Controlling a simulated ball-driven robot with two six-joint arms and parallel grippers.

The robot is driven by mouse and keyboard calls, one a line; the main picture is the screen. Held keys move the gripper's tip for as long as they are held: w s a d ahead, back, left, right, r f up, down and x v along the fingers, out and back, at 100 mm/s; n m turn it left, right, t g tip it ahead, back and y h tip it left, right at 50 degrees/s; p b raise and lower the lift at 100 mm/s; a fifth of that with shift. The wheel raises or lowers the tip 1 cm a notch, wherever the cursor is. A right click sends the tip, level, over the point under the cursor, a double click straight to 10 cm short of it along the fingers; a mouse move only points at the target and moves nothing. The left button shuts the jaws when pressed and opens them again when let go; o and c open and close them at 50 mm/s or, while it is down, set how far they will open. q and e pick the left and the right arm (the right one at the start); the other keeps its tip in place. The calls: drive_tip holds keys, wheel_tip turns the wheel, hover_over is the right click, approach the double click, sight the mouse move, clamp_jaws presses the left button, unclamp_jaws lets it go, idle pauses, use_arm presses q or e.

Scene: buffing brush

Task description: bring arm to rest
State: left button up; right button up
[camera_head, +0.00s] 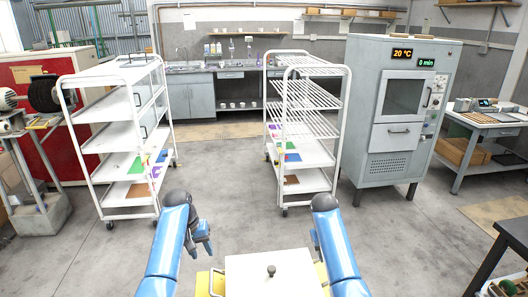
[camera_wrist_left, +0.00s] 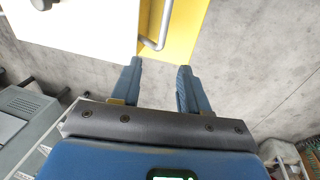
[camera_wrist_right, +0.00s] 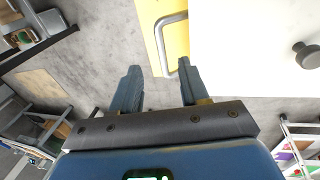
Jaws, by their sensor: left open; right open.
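My left gripper (camera_head: 203,238) is open, with nothing between its fingers (camera_wrist_left: 160,82). It hangs beside the left side of a white-topped, yellow-sided body with a dark knob (camera_head: 271,271). In the left wrist view a metal bar handle (camera_wrist_left: 158,38) on a yellow strip (camera_wrist_left: 188,25) lies beyond the fingertips. My right gripper is mostly hidden behind its blue arm (camera_head: 337,245) in the head view. In the right wrist view its fingers (camera_wrist_right: 157,82) are open and empty, with another bar handle (camera_wrist_right: 168,42) on yellow close beyond them. Neither gripper holds a handle.
Two white wheeled racks (camera_head: 122,135) (camera_head: 303,160) stand ahead, with coloured items on lower shelves. A grey oven (camera_head: 395,105) stands right of them. A sink counter (camera_head: 215,90) is at the back. A bench (camera_head: 485,135) stands right, a grinder (camera_head: 8,100) left. Grey floor between the racks is clear.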

use_arm(q)
drive_tip(key=w+a+r+t, duration=0.1)
drive_tip(key=w+r+t, duration=0.5)
drive_tip(key=w+t, duration=0.35)
use_arm(e)
drive_tip(key=w+a+r+t, duration=0.2)
drive_tip(key=w+r+t, duration=0.4)
drive_tip(key=w+t, duration=0.35)
use_arm(q)
drive_tip(key=s+f+t, duration=0.1)
drive_tip(key=s+t, duration=0.1)
drive_tip(key=s, duration=1.5)
drive_tip(key=s+a+f+t+y, duration=0.1)
drive_tip(key=s+f+t, duration=0.1)
drive_tip(key=s, duration=1.5)
drive_tip(key=s+f+m+t+y, duration=0.1)
drive_tip(key=s+f+t, duration=0.1)
drive_tip(key=s, duration=1.5)
drive_tip(key=shift+a+t, duration=0.3)
drive_tip(key=shift+t, duration=0.55)
use_arm(e)
drive_tip(key=s+d+f+t+y, duration=0.1)
drive_tip(key=s+t, duration=0.2)
drive_tip(key=s, duration=2.2)
drive_tip(key=s+d+f+m+t+y, duration=0.1)
drive_tip(key=s+t, duration=0.3)
drive_tip(key=s, duration=2.2)
drive_tip(key=shift+f+m, duration=0.3)
drive_tip(key=shift+f, duration=0.35)
